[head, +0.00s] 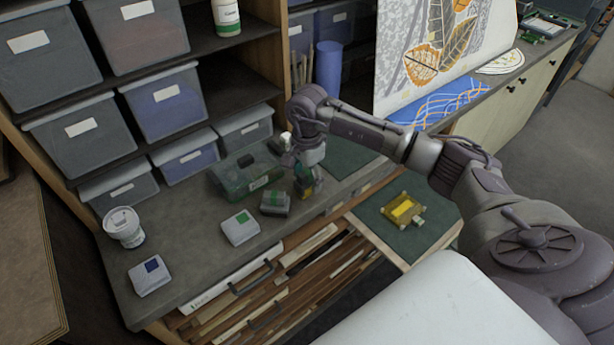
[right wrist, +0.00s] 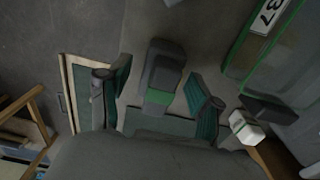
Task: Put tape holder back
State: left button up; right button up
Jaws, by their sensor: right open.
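A dark grey block with a green band (head: 275,203) stands on the grey counter, left of my right gripper; I take it to be the tape holder, though its details are too small to confirm. My right gripper (head: 304,186) points down over the counter close beside it. In the right wrist view, the two teal-padded fingers (right wrist: 160,98) are wide apart. The grey block with its green band (right wrist: 161,78) shows in the gap between them, and nothing is seen clamped. A yellow item (head: 403,209) lies on a green mat at the right. My left gripper is out of view.
A clear green case (head: 246,176) stands behind the block. White boxes with a green label (head: 240,228) and a blue label (head: 151,276) and a white tub (head: 124,227) stand to the left. An open drawer (head: 270,300) lies below the counter. Shelf bins (head: 80,130) rise behind.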

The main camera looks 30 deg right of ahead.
aim_at(307, 172)
jog(key=shift+r+p, duration=0.3)
jog(key=shift+p, duration=0.05)
notch_tip(307, 172, up, 10)
jog(key=b, duration=0.5)
jog(key=shift+r, duration=0.85)
